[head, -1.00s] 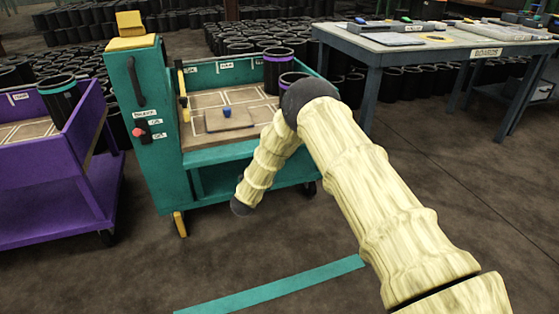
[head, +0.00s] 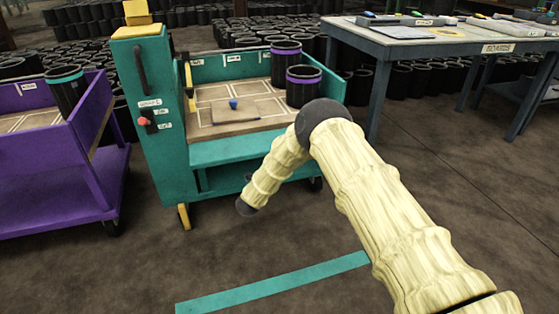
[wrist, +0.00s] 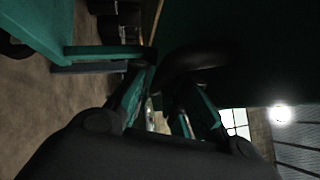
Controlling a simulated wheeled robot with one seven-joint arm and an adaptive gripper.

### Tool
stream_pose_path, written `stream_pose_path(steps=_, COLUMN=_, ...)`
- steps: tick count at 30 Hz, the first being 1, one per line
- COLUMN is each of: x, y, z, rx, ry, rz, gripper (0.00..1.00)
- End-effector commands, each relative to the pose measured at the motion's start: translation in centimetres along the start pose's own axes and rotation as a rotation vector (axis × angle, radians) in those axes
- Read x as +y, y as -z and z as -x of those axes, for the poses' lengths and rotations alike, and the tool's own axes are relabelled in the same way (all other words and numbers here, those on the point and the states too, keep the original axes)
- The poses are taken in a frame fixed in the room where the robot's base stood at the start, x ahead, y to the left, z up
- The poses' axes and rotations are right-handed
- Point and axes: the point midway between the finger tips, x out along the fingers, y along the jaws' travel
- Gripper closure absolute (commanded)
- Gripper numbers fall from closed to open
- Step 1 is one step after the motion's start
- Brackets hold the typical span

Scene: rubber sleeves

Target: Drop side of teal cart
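The teal cart (head: 240,149) stands left of centre in the head view. A low teal band runs along its front edge, below the deck; I cannot tell whether this is the side lowered. Its tall left post carries a black handle (head: 139,68) and a red knob (head: 143,121). My arm reaches down in front of the cart's right part, and my gripper is not seen in the head view. In the wrist view, my gripper (wrist: 165,95) shows two fingers apart with a gap between them. A dark curved bar (wrist: 195,60) lies near the fingertips; I cannot tell what it is.
On the cart's deck are two black tubes with purple bands (head: 303,87) and a board with a blue knob (head: 233,104). A purple cart (head: 75,165) stands left, a table (head: 450,48) back right. Floor in front is open, with a teal stripe (head: 275,283).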

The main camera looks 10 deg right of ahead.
Motion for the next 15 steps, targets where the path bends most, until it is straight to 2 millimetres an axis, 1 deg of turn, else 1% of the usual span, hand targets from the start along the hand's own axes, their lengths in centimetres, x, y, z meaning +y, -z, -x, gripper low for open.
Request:
stream_pose_path(steps=1, x=-0.06, y=0.07, z=-0.11, rx=0.001, ry=0.001, rz=0.000, gripper=0.73)
stream_pose_path(steps=2, x=-0.06, y=0.06, z=-0.10, rx=0.001, ry=0.001, rz=0.000, gripper=0.68)
stream_pose_path(steps=3, x=-0.07, y=0.03, z=-0.09, rx=0.000, ry=0.001, rz=0.000, gripper=0.65)
stream_pose_path(steps=15, x=-0.09, y=-0.14, z=0.05, rx=-0.002, ry=0.001, rz=-0.001, gripper=0.65)
